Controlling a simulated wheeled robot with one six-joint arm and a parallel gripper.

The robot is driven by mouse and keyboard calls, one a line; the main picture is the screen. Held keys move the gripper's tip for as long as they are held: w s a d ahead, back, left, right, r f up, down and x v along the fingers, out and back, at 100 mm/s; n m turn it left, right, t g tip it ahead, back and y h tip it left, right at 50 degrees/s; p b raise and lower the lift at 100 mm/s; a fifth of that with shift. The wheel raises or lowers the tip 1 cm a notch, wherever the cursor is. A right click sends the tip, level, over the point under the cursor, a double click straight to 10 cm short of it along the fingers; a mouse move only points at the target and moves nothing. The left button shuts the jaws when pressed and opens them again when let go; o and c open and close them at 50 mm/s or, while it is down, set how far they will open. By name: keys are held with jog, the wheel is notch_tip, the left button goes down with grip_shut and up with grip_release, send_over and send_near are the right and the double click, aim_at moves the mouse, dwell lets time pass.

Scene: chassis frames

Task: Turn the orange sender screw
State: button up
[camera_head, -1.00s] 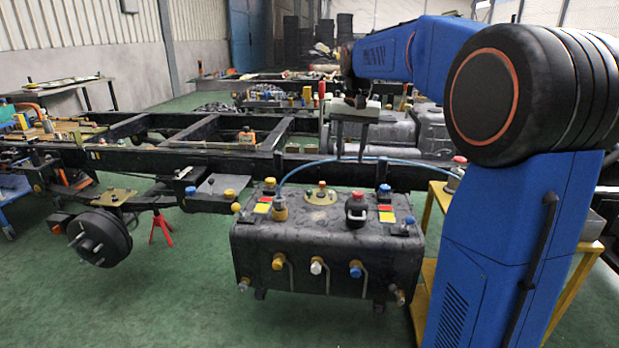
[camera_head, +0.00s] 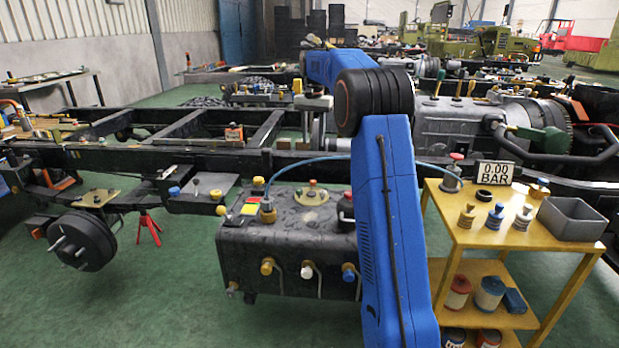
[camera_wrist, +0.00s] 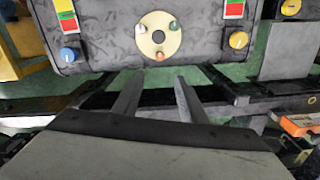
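The black tank (camera_head: 236,262) stands in front of the frame rail. A round cream sender plate (camera_head: 318,199) lies on its top with an orange-red screw (camera_head: 312,183) at its far edge. In the wrist view the sender plate (camera_wrist: 150,24) is near the top, with a small orange screw (camera_wrist: 160,56) at its lower edge and green and white-grey pieces on it. My gripper (camera_wrist: 158,78) is open and empty, its two fingers apart and pointing toward the plate's lower edge. In the head view my gripper (camera_head: 314,126) hangs beyond the tank; its fingertips are hard to make out.
A blue hose (camera_head: 300,163) arcs over the tank. Black frame rails (camera_head: 150,158) run behind the tank. Green floor is clear at front left.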

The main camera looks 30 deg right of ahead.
aim_at(313, 181)
notch_tip(313, 181, down, 17)
jog(key=shift+r, duration=0.1)
dwell(0.5)
grip_shut()
